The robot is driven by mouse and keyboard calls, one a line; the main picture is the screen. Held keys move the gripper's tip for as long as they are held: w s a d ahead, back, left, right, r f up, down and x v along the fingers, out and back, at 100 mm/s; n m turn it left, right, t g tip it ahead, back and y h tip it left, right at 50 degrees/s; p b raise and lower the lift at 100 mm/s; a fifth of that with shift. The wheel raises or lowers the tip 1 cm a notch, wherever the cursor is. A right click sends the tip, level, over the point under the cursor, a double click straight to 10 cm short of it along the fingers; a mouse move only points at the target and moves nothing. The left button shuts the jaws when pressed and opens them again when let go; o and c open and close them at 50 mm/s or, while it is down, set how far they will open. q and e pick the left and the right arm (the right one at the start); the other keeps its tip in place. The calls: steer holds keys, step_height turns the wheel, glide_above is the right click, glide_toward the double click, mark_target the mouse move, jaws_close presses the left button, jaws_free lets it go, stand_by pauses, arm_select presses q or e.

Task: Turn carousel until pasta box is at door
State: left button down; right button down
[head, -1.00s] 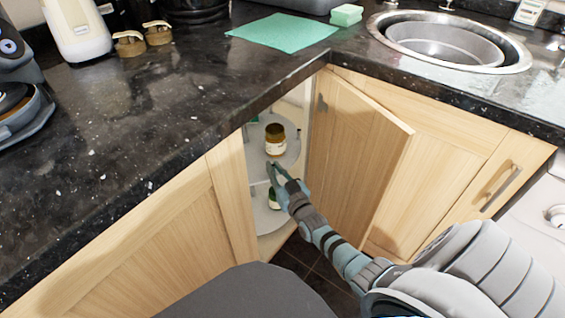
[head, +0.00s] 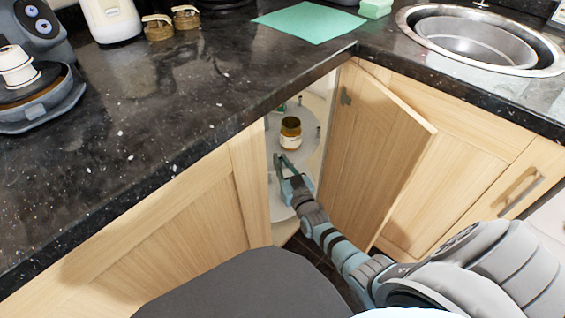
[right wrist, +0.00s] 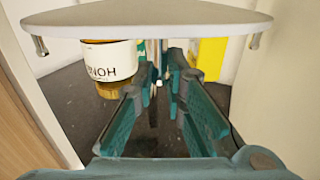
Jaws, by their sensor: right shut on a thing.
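The carousel stands in the open corner cabinet. Its round pale upper tray (head: 306,145) has small metal pegs at the rim and carries a honey jar (head: 290,132) with a gold lid. The right wrist view is upside down and shows the tray (right wrist: 150,14) at top, with the honey jar (right wrist: 110,58) left of the fingers. A yellow box (right wrist: 211,62) shows partly behind the fingers to the right; I cannot read whether it is the pasta box. My right gripper (head: 281,163) is at the tray's front rim, shut on what looks like a thin peg. My left gripper is not in view.
The open cabinet door (head: 375,150) stands close right of my right arm. The left cabinet front (head: 190,225) and the counter edge bound the opening. A lower tray (head: 275,205) lies below my gripper. A green thing shows behind the honey jar.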

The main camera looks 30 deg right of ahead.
steer(key=c, duration=1.6)
jaws_free()
steer(key=shift+c, duration=0.2)
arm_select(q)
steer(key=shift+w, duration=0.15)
arm_select(e)
steer(key=s+a, duration=0.2)
steer(key=s, duration=1)
